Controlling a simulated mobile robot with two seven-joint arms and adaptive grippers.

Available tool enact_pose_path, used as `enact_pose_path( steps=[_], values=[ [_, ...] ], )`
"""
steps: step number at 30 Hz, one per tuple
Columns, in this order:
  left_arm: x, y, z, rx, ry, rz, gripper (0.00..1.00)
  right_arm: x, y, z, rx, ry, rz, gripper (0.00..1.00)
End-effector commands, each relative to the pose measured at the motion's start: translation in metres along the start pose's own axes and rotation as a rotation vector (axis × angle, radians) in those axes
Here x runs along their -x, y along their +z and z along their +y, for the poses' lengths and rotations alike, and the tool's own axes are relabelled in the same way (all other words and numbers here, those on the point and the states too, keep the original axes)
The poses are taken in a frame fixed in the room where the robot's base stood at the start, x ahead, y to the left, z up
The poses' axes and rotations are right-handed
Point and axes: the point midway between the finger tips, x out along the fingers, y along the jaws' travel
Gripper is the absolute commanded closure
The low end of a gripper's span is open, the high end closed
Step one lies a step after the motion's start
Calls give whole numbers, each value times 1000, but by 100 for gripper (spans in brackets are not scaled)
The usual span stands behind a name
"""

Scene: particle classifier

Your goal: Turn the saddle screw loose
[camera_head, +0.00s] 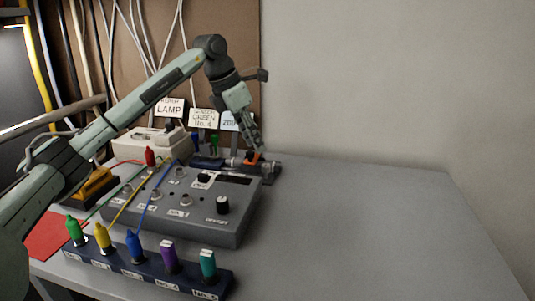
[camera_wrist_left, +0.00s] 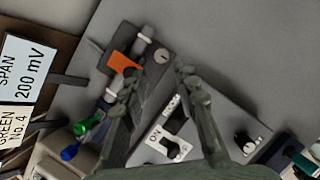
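A small round silver screw head (camera_wrist_left: 162,56) with a dark slot, which I take for the saddle screw, sits on a dark mount (camera_wrist_left: 112,64) beside an orange piece (camera_wrist_left: 123,62). In the head view the orange piece (camera_head: 251,158) is behind the grey control box, and the screw is too small to make out. My left gripper (camera_head: 254,146) points down just above this mount. In the left wrist view its fingers (camera_wrist_left: 157,76) are spread, with nothing held between them; the screw head shows just beyond the gap. My right gripper is out of view.
A grey control box (camera_head: 225,227) with knobs, a switch and wires stands in front of the mount. A dark strip (camera_head: 150,278) of coloured plugs is nearer. Label cards (camera_head: 203,119) stand behind, left of the gripper. The table's right side (camera_head: 400,220) is clear.

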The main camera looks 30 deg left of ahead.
Motion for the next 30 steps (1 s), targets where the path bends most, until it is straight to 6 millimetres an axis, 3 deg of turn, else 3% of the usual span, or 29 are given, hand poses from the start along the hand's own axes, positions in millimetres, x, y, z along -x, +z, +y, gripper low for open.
enact_pose_path(
  steps=[15, 26, 30],
  values=[
    [-70, 0, -1, 0, -2, 2, 70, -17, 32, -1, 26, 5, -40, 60],
    [-76, 0, 0, 0, -1, 0, 70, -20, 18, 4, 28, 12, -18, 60],
    [-76, 0, 0, 0, -1, 0, 88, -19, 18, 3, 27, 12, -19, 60]
  ],
)
